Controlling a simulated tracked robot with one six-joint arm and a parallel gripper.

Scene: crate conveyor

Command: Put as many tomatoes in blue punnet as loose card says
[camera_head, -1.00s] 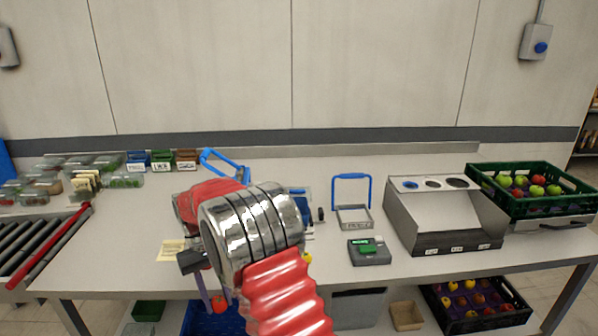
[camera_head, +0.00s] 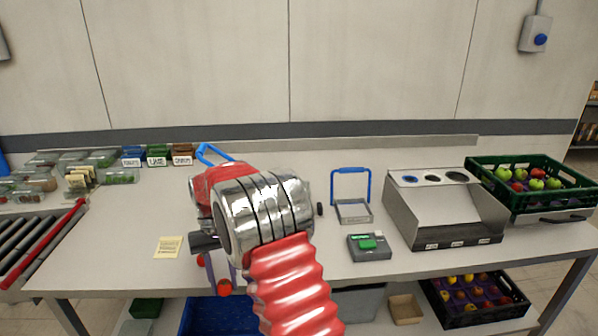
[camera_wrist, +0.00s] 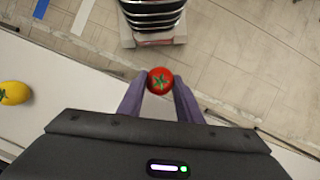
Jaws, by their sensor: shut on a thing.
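My gripper (camera_wrist: 160,90) is shut on a red tomato (camera_wrist: 160,81), with a purple finger on each side. In the head view the held tomato (camera_head: 225,287) hangs at the fingertips, low by the table's front edge. A second red round thing (camera_head: 200,260) shows beside the fingers; I cannot tell what it is. A pale yellow card (camera_head: 169,247) lies loose at the table front, left of my gripper; its writing is too small to read. A blue container (camera_head: 132,155) with a white label stands at the back left. My arm hides the table's middle; I see no other clear blue punnet.
Green (camera_head: 158,154) and brown (camera_head: 182,153) labelled containers stand beside the blue one. A blue crate (camera_head: 190,318) is below.

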